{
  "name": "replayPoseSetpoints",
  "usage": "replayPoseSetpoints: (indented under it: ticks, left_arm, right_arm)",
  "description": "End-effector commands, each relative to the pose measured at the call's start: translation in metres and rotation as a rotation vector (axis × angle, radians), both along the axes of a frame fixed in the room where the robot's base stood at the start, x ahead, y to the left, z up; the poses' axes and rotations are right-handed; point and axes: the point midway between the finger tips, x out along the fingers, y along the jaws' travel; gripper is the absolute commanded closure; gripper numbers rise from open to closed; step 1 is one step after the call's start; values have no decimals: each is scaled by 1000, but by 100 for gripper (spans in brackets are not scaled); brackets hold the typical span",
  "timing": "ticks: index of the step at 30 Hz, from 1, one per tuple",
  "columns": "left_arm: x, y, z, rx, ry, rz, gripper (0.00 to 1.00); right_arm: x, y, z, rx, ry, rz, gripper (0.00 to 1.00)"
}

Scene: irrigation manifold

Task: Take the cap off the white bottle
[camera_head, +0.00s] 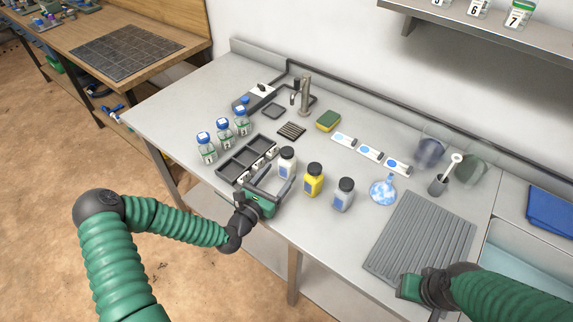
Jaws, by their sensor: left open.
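The white bottle (287,168) stands upright on the grey bench, with a dark cap (288,151) on its top. My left gripper (270,179) is open, its fingers pointing toward the white bottle from the front left. The bottle is at or just beyond the fingertips; I cannot tell whether they touch it. Part of the bottle's lower body is hidden by a finger. My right gripper (408,287) is low over the front edge of the grey ribbed mat, its fingers not clearly visible.
A dark compartment tray (232,168) lies to the left, near several blue-capped jars (207,149). A round blue flask (383,190) stands by the ribbed mat (425,236).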

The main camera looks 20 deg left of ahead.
Motion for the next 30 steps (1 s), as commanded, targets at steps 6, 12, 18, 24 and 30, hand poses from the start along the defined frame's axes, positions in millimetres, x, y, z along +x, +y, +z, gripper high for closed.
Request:
replayPoseSetpoints:
  ticks: [6,12,18,24,30]
  left_arm:
    - [36,-9,1,0,-3,-1,31]
    - [55,-12,0,-1,-1,0,31]
    - [54,-12,0,-1,-1,0,36]
    - [54,-12,0,0,-1,0,62]
    - [54,-12,0,0,-1,0,88]
  right_arm:
    - [0,0,2,0,0,0,64]
    - [0,0,3,0,0,0,64]
    - [0,0,3,0,0,0,64]
    - [0,0,3,0,0,0,64]
    - [0,0,3,0,0,0,64]
